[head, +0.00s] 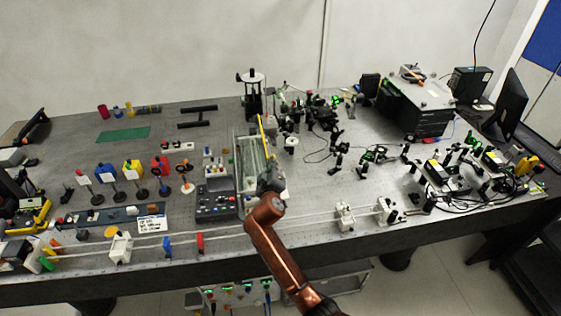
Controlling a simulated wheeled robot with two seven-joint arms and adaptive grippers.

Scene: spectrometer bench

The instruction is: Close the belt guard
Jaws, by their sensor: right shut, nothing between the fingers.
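A long narrow unit (240,145) stands near the middle of the bench, running front to back. A clear panel with a yellow strip (262,127) along its upper edge stands at its right side; this looks like the belt guard, raised rather than lying flat. My right arm comes in from the bottom, and my right gripper (268,180) is shut and empty at the front right end of the unit. It hides part of that end, and I cannot tell whether it touches the guard. My left gripper is not in view.
A dark control box (216,201) stands left of the gripper. White rails (300,218) run along the bench's front edge. Coloured blocks and posts (132,170) fill the left. Optics (340,160) and cables crowd the right. Some bare bench top (320,190) lies right of the gripper.

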